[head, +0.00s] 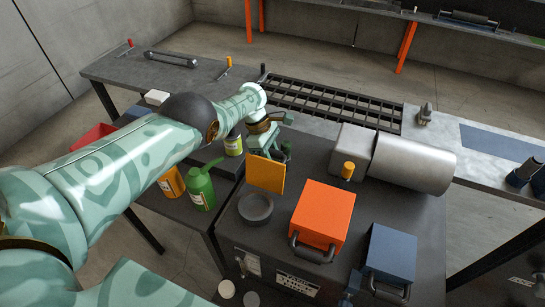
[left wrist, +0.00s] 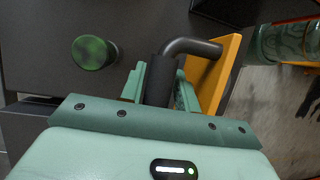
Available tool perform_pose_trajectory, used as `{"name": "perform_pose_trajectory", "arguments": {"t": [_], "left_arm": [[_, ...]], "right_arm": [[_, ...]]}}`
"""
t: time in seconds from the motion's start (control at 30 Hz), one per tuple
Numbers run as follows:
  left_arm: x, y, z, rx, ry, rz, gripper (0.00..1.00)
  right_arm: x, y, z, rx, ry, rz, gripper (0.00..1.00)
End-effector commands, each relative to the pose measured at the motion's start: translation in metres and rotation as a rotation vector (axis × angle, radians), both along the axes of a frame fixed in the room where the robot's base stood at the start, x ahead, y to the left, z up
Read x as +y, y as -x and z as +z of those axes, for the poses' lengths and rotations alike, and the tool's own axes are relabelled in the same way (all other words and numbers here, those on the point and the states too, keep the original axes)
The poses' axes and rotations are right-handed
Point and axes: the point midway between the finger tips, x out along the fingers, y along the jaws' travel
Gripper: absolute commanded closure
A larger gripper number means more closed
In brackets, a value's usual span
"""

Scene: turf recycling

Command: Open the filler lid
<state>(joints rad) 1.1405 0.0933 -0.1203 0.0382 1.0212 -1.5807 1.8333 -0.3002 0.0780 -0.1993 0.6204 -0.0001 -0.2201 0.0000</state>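The yellow-orange filler lid (head: 265,174) is a flat plate standing about upright on the dark machine top, behind a dark round filler opening (head: 256,208). In the left wrist view the lid (left wrist: 228,68) is seen edge-on, with a black bar handle (left wrist: 192,47) on its face. My left gripper (head: 264,140) is behind the lid. In the left wrist view its fingers (left wrist: 160,88) sit on both sides of the handle, shut on it. The fingertips are partly hidden by the handle and palm. My right gripper is in neither view.
An orange box with a handle (head: 322,213) and a blue box (head: 392,252) stand to the right of the opening. A grey cylinder (head: 412,164) lies behind them. A green bottle (head: 201,188) stands to the left. A green round cap (left wrist: 94,52) is near the gripper.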

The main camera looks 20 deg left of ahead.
Motion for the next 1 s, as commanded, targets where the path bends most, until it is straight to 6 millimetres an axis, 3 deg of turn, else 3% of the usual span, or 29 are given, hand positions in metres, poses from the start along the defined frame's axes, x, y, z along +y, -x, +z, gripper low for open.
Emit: {"name": "perform_pose_trajectory", "arguments": {"t": [0.27,0.7,1.0], "left_arm": [[0.003,-0.002,0.01,-0.005,0.001,0.002,0.69],[0.044,-0.012,0.113,-0.005,0.002,0.003,0.69],[0.061,-0.015,0.149,-0.001,0.0,0.0,0.69]], "right_arm": [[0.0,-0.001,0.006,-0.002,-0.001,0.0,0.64],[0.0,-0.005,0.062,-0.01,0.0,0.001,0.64],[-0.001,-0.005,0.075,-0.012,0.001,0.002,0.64]]}}
